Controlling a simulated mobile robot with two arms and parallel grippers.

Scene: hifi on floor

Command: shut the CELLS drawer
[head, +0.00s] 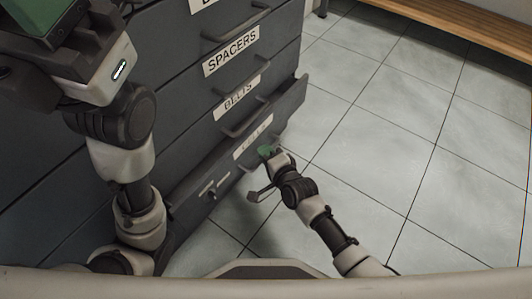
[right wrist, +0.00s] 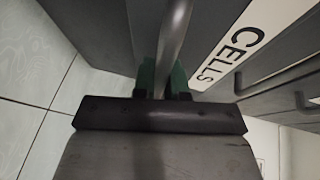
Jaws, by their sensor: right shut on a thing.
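The CELLS drawer (head: 222,166) is the lowest labelled front of the dark grey cabinet and stands out a little from the fronts above. Its white label is blurred in the head view but reads CELLS in the right wrist view (right wrist: 230,55). My right gripper (head: 266,151) is at this drawer's front. In the right wrist view its green fingertips (right wrist: 163,80) are closed around the curved metal handle (right wrist: 176,40), one on each side. My left gripper (head: 38,18) is partly cut off at the upper left, in front of the cabinet; its fingertips are not clear.
Above are the BELTS drawer (head: 215,112) and the SPACERS drawer (head: 205,75), each with a bar handle. The tiled floor (head: 390,150) to the right is clear. A wooden bench (head: 470,32) runs along the back right.

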